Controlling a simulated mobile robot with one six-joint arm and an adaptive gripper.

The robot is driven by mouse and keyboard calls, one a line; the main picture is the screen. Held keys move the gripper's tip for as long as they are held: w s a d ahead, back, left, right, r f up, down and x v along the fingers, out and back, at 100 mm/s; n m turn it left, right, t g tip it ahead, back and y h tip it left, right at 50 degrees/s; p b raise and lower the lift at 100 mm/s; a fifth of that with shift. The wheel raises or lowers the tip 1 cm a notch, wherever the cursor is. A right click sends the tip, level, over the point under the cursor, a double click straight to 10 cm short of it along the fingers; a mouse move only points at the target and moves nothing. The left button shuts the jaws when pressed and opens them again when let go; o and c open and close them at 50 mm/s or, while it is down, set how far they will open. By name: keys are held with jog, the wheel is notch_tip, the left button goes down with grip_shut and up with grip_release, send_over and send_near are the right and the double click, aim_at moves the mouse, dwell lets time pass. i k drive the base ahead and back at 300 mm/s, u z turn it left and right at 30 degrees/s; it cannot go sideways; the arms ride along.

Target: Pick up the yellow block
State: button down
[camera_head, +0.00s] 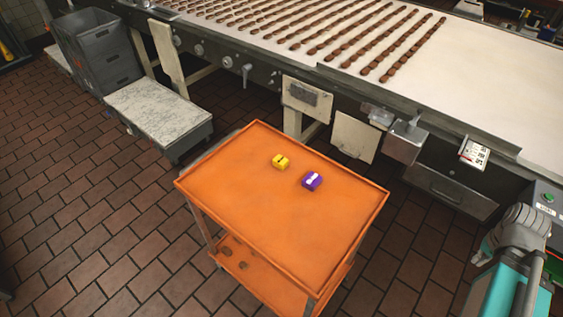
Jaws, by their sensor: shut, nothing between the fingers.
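The yellow block (281,161) sits on the top of the orange cart (250,215), a little behind its middle. It has a dark mark on its top. A purple block (312,181) with white marks lies just to the right and nearer, apart from the yellow one. Part of my own arm shows at the lower right edge, away from the cart. My gripper is not visible in this view. Nothing touches or covers the yellow block.
A conveyor (420,90) with rows of brown sweets runs behind the cart, with metal boxes and panels along its front. A low platform (158,108) and grey crates (98,50) stand at the left. The cart's top is otherwise clear, with a raised rim.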

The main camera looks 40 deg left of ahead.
aim_at(280, 161)
jog(key=k, duration=0.45)
jog(key=u, duration=2.7)
